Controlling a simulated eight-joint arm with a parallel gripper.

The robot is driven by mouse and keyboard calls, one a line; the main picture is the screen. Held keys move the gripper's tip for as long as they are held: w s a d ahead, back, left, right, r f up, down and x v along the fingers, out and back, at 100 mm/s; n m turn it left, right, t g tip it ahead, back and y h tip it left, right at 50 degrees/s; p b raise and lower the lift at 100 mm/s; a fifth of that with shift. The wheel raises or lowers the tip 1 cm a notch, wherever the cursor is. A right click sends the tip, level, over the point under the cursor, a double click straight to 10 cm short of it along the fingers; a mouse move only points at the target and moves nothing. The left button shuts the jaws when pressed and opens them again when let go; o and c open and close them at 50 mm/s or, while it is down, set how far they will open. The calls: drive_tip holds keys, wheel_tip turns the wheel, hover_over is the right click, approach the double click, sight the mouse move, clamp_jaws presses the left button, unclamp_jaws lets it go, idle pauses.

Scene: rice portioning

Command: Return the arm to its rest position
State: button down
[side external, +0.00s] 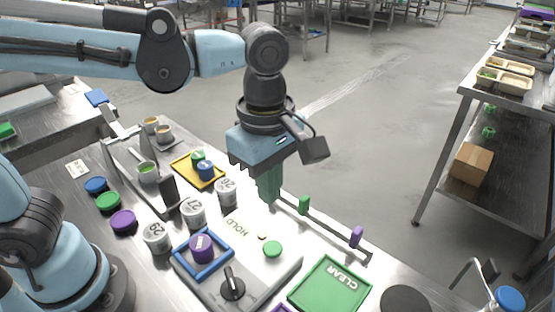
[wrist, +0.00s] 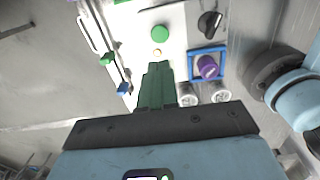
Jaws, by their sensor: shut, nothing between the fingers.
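My gripper (side external: 268,196) hangs from the light-blue arm above the steel table, pointing down. Its green fingers are together with nothing between them. In the side view they are near the top edge of the HOLD panel and the left end of the slider rail. In the wrist view the closed fingers (wrist: 157,68) point toward the panel's small lit button. Whether the fingertips touch anything cannot be told.
The control panel (side external: 240,238) carries a green button (side external: 272,249), a black knob (side external: 232,284) and a blue square frame (side external: 184,263) around a purple lid. Numbered grey jars (side external: 193,213) and a yellow tray (side external: 181,167) stand left of the fingers. A green CLEAR pad (side external: 325,288) lies front right.

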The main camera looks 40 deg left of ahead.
drive_tip(key=a+f+m+t, duration=0.3)
drive_tip(key=a+m+t, duration=0.4)
drive_tip(key=a+m, duration=0.9)
drive_tip(key=shift+w+a+m, duration=0.35)
drive_tip(key=shift+a+m, duration=0.05)
drive_tip(key=shift+m, duration=0.5)
